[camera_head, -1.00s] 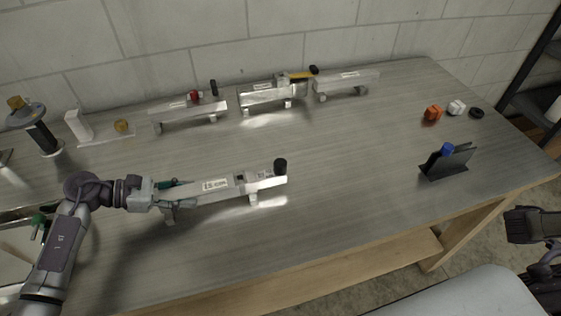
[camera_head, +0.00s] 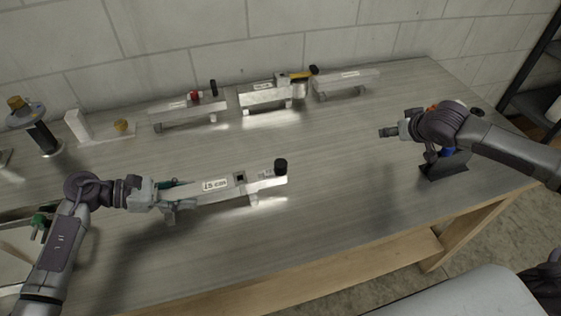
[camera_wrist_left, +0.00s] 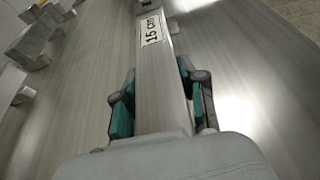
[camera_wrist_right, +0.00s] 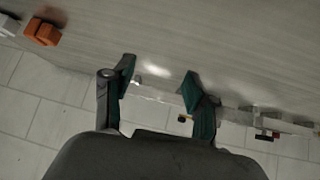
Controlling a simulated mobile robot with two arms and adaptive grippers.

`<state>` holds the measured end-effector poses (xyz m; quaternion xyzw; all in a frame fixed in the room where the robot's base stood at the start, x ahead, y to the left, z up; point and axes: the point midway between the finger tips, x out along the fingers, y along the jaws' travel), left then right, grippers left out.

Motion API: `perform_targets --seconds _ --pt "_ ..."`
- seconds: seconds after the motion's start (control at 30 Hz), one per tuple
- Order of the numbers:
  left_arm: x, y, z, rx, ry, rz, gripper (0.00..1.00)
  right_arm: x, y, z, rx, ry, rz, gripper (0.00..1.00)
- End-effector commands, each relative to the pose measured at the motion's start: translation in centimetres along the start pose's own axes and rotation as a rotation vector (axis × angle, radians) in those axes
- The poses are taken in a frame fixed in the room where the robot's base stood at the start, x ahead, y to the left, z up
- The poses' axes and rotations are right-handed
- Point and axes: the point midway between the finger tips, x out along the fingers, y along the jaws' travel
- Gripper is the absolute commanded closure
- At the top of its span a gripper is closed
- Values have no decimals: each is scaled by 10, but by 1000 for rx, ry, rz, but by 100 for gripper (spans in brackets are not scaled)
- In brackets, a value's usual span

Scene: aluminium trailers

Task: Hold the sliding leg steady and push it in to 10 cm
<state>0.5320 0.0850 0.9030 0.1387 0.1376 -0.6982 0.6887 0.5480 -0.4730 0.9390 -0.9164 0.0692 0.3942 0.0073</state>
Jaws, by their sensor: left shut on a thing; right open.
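The sliding leg unit (camera_head: 215,186) is a silver bar on small feet in the middle-left of the table, with a label on top. In the left wrist view its label (camera_wrist_left: 151,30) reads 15 cm. A narrower inner piece with a black knob (camera_head: 280,166) sticks out of its right end. My left gripper (camera_head: 168,192) is shut on the left part of the bar, its green pads (camera_wrist_left: 155,103) on both sides. My right gripper (camera_head: 388,132) is open and empty above the table, right of the black knob and apart from it; its fingers show in the right wrist view (camera_wrist_right: 158,82).
Three similar silver units stand along the wall, including one with a red part (camera_head: 194,95) and one with a yellow part (camera_head: 300,75). A black holder (camera_head: 445,166) stands at the right, partly behind my right arm. The table between the knob and my right gripper is clear.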

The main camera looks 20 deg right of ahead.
Motion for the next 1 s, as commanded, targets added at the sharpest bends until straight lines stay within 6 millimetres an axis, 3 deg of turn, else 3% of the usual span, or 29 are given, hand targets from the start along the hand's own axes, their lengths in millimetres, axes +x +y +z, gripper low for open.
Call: perform_targets --seconds 0.03,0.1,0.2,0.33,0.5,0.67,0.83,1.0 --pt "0 0 0 -1 0 1 100 -2 -48 0 -44 -17 -79 43" --pt "0 0 0 -1 0 2 100 -14 -100 -1 -121 -37 -173 43" --pt "0 0 0 -1 0 2 100 -40 -161 -1 -236 -49 -306 43" --pt "0 0 0 -1 0 2 100 -82 -214 2 -382 -35 -462 43" --pt "0 0 0 -2 0 2 100 -125 -243 9 -529 8 -597 43" --pt "0 0 0 -1 0 1 100 -144 -251 15 -604 36 -652 43" --pt "0 0 0 -1 0 1 100 -140 -258 18 -620 41 -667 43" --pt "0 0 0 -1 0 0 100 -116 -275 23 -617 39 -667 43"
